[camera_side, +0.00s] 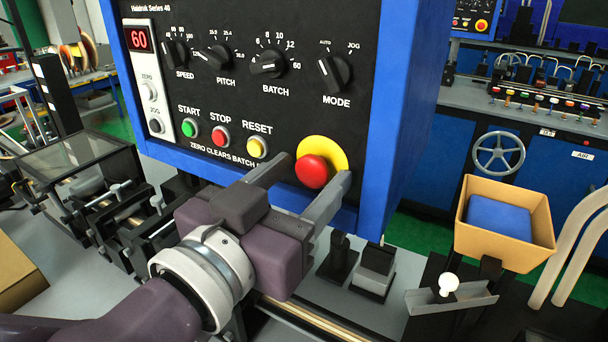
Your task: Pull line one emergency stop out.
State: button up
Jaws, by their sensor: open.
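The emergency stop is a red mushroom button (312,171) on a yellow round backing (327,146), at the lower right of the black control panel (225,100). The panel sits in a blue housing (405,100). My gripper (312,176) is open, with one finger to the left of the red button and the other to its right and lower. The fingers reach toward the panel face. I cannot tell whether either finger touches the button. The lower edge of the yellow backing is partly hidden.
Green start (188,128), red stop (220,136) and yellow reset (257,147) buttons lie left of my gripper. Knobs, such as the mode knob (335,72), are above. A tan bin (505,222) with a blue block stands at right. Machine parts crowd the bench below.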

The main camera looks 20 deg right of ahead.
jog(key=shift+w+d, duration=0.1)
jog(key=shift+w, duration=0.05)
grip_shut()
